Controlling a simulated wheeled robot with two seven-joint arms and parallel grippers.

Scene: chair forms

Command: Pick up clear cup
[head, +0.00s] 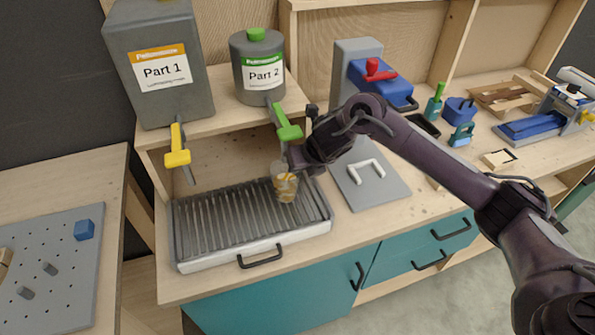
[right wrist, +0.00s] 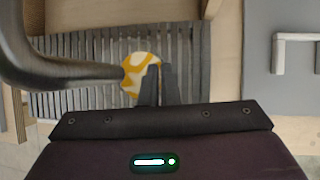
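The clear cup (head: 286,187), with a yellow-orange pattern, is over the right part of a ribbed grey grate (head: 222,216), below the green tap. I cannot tell if it rests on the grate. My right gripper (head: 290,160) is at the cup's upper right side. In the right wrist view the cup (right wrist: 139,74) shows just left of my two dark fingers (right wrist: 161,80), and the left finger overlaps its edge. The fingers are close together, with a narrow gap. Whether they pinch the cup wall is not clear. My left gripper is not in view.
Part 1 container (head: 160,100) with a yellow tap (head: 177,150) and Part 2 container (head: 257,92) with a green tap (head: 288,128) stand on a shelf above the grate. A grey plate (head: 385,190) with a white handle lies to the right. A pegboard (head: 60,255) is at left.

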